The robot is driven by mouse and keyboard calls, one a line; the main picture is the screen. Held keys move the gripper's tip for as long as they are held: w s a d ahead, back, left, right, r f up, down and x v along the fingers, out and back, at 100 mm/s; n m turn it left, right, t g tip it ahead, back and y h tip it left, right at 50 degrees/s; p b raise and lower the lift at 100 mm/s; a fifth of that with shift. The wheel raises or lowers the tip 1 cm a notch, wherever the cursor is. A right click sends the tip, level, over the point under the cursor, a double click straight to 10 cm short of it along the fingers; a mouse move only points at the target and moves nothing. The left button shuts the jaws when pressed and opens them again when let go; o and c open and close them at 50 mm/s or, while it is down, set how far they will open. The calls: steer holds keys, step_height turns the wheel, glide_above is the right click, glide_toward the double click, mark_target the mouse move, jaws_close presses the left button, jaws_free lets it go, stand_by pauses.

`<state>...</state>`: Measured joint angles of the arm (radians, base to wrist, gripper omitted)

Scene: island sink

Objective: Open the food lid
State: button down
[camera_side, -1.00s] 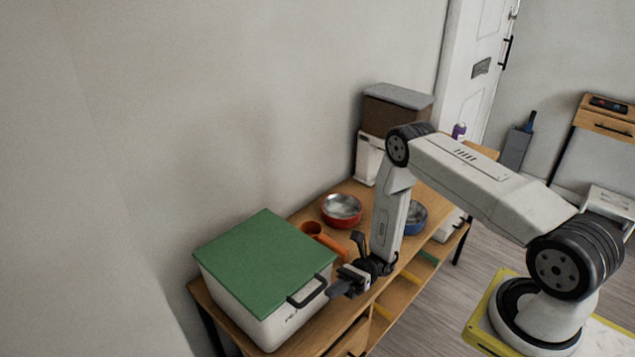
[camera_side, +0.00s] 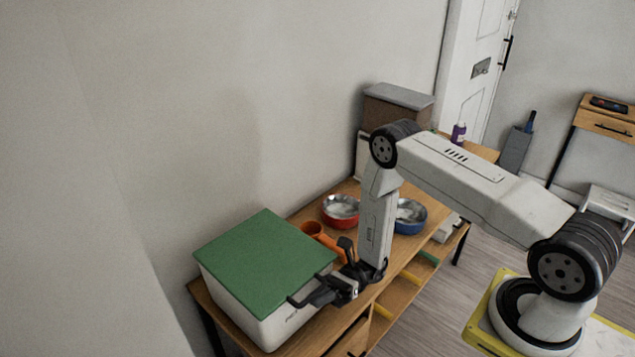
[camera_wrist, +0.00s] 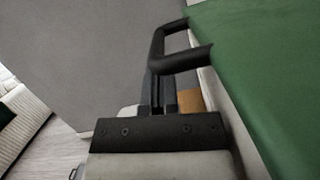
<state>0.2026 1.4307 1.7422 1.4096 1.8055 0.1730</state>
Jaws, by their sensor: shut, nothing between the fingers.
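The food box (camera_side: 262,327) is white with a flat green lid (camera_side: 265,262), which lies closed on top. It stands at the left end of the wooden table. My gripper (camera_side: 318,298) is shut and empty, at the handle on the box's near right side. In the wrist view the fingers of my gripper (camera_wrist: 157,82) point toward the handle and overlap its near end. I cannot tell whether they touch it.
An orange scoop (camera_side: 316,231) lies right behind the box. A red bowl (camera_side: 341,209) and a blue bowl (camera_side: 411,217) stand further along the table (camera_side: 400,262). The wall runs close behind the table.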

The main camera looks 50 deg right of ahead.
steer(key=shift+r, duration=0.15)
steer(key=w+r+m+t+h, duration=0.15)
steer(key=w+r+m, duration=0.35)
steer(key=r, duration=0.5)
steer(key=w+r+m+t, duration=0.2)
steer(key=r+m, duration=0.4)
steer(key=r, duration=0.5)
steer(key=w+r+m+h, duration=0.1)
steer(key=w+r+m, duration=0.3)
steer(key=w, duration=0.5)
steer(key=w+r+m+h, duration=0.1)
steer(key=w+r+m, duration=0.4)
steer(key=w, duration=0.5)
steer(key=shift+w+h, duration=0.1)
steer(key=shift+h, duration=0.15)
